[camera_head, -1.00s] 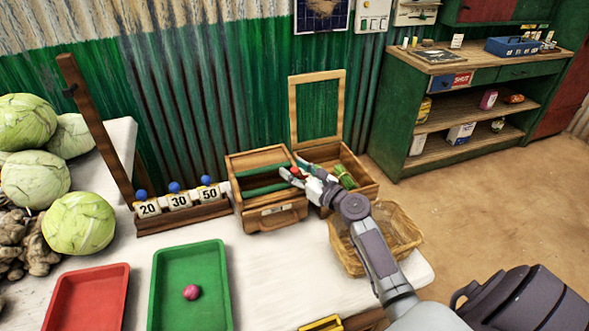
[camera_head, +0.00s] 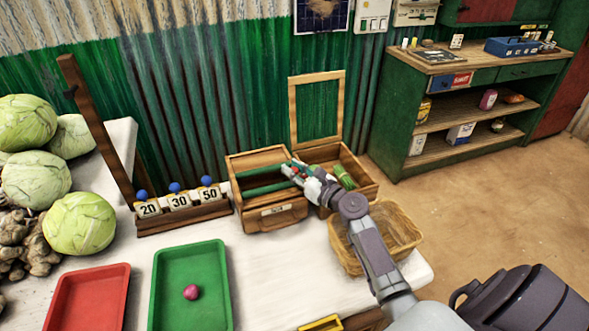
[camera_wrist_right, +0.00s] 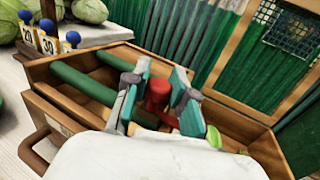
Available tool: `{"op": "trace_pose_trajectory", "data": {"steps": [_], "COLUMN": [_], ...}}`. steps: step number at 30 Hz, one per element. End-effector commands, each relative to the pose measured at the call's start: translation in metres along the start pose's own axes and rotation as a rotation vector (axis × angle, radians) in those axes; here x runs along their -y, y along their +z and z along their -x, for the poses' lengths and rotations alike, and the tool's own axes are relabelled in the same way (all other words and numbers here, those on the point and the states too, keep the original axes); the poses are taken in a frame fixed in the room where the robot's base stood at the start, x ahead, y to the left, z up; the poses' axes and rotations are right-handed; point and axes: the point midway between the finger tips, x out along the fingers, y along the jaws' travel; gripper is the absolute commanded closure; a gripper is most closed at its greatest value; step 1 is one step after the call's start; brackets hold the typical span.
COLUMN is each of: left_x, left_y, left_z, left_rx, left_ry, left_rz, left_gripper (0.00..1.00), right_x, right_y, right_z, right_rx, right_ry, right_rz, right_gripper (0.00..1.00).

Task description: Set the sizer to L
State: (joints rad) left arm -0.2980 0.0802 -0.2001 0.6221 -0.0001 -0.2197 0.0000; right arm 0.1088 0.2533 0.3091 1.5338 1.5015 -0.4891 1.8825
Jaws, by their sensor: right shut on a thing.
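The sizer looks to be the wooden box (camera_head: 254,221) with green rollers (camera_head: 266,187) across its top and a drawer-like front with a handle. It stands on the white table, and the small marking on its front is too small to read. A red knob (camera_wrist_right: 158,92) stands at the sizer's right side in the right wrist view, between the rollers and the right compartment. My right gripper (camera_head: 291,168) is shut on the red knob, with one finger on each side of it in the wrist view (camera_wrist_right: 157,98). The knob's setting and any size letters are hidden. My left gripper is not in view.
An open-lidded wooden compartment (camera_head: 364,179) holding green bundles (camera_head: 344,176) adjoins the sizer. A wicker basket (camera_head: 400,232) stands below my right arm. A 20/30/50 peg rack (camera_head: 184,217), a green tray (camera_head: 160,290) with a reddish ball and a red tray (camera_head: 92,300) lie left.

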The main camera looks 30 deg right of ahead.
Motion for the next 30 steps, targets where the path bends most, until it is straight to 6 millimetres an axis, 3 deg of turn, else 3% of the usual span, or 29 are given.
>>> {"op": "trace_pose_trajectory", "data": {"steps": [6,7,11,23,30], "left_x": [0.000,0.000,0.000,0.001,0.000], "left_y": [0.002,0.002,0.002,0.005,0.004], "left_z": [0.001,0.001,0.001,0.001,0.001], "left_rx": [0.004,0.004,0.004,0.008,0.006], "left_ry": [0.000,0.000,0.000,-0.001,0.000], "left_rz": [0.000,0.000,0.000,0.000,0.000], "left_gripper": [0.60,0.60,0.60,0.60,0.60], "right_x": [0.001,0.001,0.001,0.001,0.000], "right_y": [0.001,0.001,0.001,0.000,-0.001], "right_z": [-0.001,-0.001,-0.001,0.005,0.049], "right_rx": [0.001,0.001,0.001,0.000,-0.003], "right_ry": [-0.001,-0.001,-0.001,-0.001,-0.001], "right_rz": [0.001,0.001,0.001,0.000,0.000], "right_gripper": [1.00,0.72,0.50,0.49,0.49]}}
